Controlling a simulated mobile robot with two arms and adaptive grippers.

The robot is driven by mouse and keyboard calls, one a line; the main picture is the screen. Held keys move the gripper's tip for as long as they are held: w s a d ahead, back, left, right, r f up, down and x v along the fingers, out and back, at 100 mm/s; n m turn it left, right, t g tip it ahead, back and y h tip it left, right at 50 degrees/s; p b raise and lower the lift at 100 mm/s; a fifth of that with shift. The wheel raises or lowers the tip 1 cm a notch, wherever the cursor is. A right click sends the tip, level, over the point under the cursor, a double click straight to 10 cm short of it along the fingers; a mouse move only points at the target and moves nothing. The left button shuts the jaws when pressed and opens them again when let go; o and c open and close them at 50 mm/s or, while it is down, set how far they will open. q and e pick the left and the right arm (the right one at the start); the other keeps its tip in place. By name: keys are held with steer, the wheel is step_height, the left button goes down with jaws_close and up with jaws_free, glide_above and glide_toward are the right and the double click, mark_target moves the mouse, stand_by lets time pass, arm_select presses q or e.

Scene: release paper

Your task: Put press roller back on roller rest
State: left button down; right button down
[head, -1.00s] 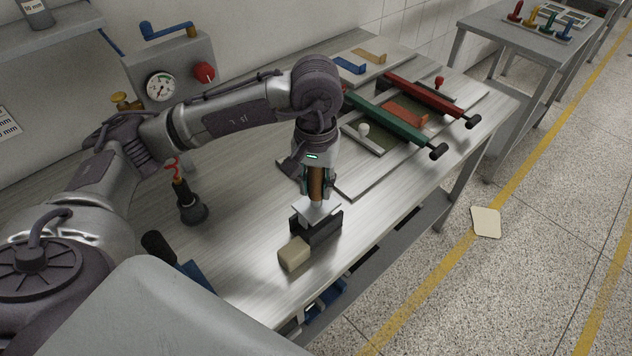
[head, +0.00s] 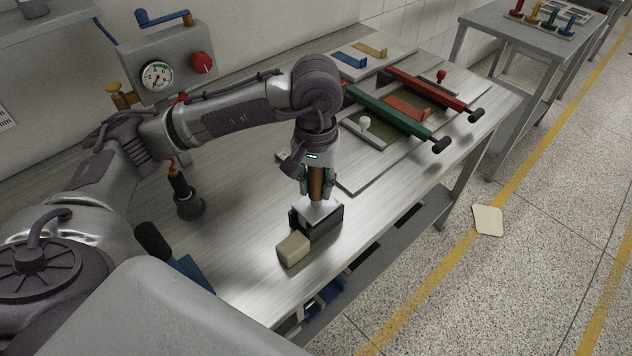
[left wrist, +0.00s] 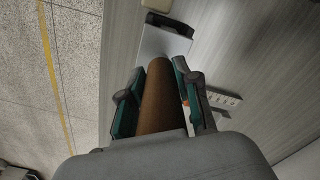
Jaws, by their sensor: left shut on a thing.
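My left gripper (head: 317,187) is shut on the brown handle of an upright tool, taken as the press roller (head: 318,208). Its pale grey plate-like head points down. In the left wrist view the brown handle (left wrist: 160,105) lies between the two fingers and the head (left wrist: 162,42) is beyond it. A black block-shaped holder, taken as the roller rest (head: 320,227), stands on the bench under the head. The head is at the holder's top; whether it bears on it I cannot tell. My right gripper is not in view.
A beige block (head: 293,249) is close in front of the holder. Green (head: 395,120) and red bars (head: 430,92) span boards behind right. Bare bench lies between.

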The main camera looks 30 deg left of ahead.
arm_select(q)
steer(key=shift+f+b, duration=0.3)
steer(key=shift+f, duration=0.05)
steer(key=c, duration=0.7)
jaws_free()
steer(key=shift+c, duration=0.2)
steer(key=shift+r, duration=0.1)
step_height(320, 180, up, 12)
steer(key=shift+f, duration=0.1)
